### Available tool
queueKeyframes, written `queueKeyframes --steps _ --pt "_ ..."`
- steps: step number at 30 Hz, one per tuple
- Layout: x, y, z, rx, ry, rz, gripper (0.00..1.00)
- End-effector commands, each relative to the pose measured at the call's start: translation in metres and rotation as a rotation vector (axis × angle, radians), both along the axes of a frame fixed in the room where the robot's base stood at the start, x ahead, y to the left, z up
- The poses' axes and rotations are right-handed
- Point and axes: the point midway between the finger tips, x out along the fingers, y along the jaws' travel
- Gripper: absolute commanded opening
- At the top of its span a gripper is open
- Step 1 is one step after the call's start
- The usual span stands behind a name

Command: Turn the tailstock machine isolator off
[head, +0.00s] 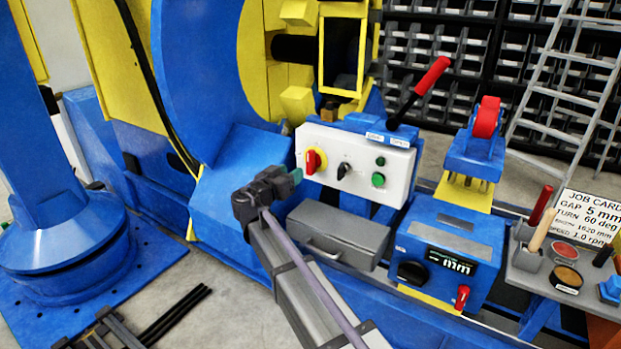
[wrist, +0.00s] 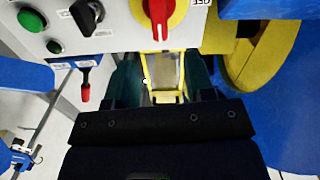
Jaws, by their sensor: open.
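The isolator is a red rotary handle on a yellow round plate (head: 316,161) at the left end of a white control panel (head: 345,150). Its red handle stands roughly upright in the head view. In the wrist view the isolator (wrist: 162,14) is at the top edge, partly cut off, with its red handle pointing down the picture. My gripper (head: 294,177) is just below and left of the isolator, apart from it. In the wrist view the two dark green fingers (wrist: 161,82) are spread with nothing held between them. A small label beside the isolator is cut off in the wrist view.
The panel also has a black selector knob (head: 344,169) and green buttons (head: 378,179). A red-handled lever (head: 430,78) rises behind the panel. A grey drawer box (head: 340,232) sits below it. The large blue positioner body (head: 235,170) stands close to the left.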

Motion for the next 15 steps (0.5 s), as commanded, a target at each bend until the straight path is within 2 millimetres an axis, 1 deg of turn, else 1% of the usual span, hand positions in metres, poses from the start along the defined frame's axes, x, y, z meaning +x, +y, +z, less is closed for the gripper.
queueKeyframes --steps 1,3,8,11,15 --pt "-0.001 0.000 0.005 0.041 -0.039 0.011 0.49" --pt "-0.001 0.000 0.005 0.085 -0.064 0.015 0.49" --pt "0.003 -0.003 0.004 0.095 -0.068 0.011 0.49" --pt "0.016 -0.011 0.004 0.095 -0.067 0.009 0.49" --pt "0.045 -0.028 0.004 0.094 -0.067 0.007 0.49"
